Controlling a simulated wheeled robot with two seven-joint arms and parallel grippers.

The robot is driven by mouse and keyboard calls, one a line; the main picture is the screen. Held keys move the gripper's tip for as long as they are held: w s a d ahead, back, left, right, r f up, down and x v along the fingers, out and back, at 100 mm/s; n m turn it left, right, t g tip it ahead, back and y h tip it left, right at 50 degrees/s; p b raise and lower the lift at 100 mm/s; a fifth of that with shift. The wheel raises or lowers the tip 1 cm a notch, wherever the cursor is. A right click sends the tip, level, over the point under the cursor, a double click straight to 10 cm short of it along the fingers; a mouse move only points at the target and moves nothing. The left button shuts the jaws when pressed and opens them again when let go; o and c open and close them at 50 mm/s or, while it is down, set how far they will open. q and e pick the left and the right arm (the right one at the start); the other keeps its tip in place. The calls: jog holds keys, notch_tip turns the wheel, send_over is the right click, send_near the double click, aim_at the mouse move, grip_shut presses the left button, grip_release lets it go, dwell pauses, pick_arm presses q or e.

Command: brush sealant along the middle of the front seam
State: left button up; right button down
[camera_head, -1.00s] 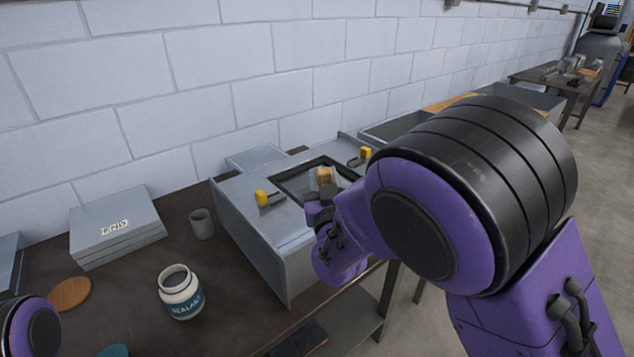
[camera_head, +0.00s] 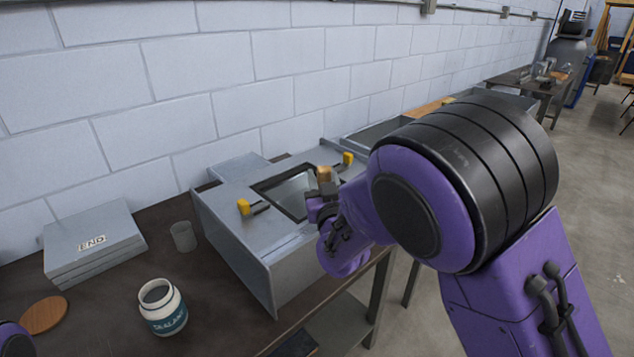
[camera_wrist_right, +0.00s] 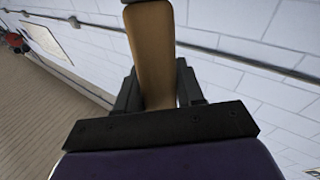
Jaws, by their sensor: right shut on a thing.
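My right gripper (camera_head: 326,194) is shut on a tan-handled brush (camera_head: 324,174), which also fills the middle of the right wrist view (camera_wrist_right: 152,50). The brush's bristles are not visible. The gripper is over the right front part of the grey metal duct (camera_head: 240,235), near the square opening in its top. I cannot tell whether the brush touches the duct. The front seam is not clear to make out, and my arm hides the duct's right end. The open white jar labelled SEALANT (camera_head: 163,309) stands on the table left of the duct. My left gripper is out of view.
Two yellow-handled clamps (camera_head: 244,207) (camera_head: 347,159) sit by the duct's opening. A grey cup (camera_head: 183,237), stacked panels marked END (camera_head: 92,243) and a round wooden lid (camera_head: 44,315) are on the dark table (camera_head: 115,290). A block wall runs behind.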

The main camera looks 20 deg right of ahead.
jog(key=shift+d+f, duration=0.1)
jog(key=shift+f, duration=0.2)
jog(key=d, duration=0.1)
jog(key=w+d, duration=0.1)
jog(key=d, duration=0.1)
jog(key=shift+w+d+r, duration=0.1)
jog(key=shift+r, duration=0.05)
jog(key=shift+w+d, duration=0.1)
jog(key=shift+w+d+r+b, duration=0.1)
jog(key=shift+w+d+b, duration=0.15)
jog(key=shift+d, duration=0.45)
jog(key=shift+w+d+r+b, duration=0.1)
jog(key=shift+w+d, duration=0.15)
jog(key=shift+d, duration=0.4)
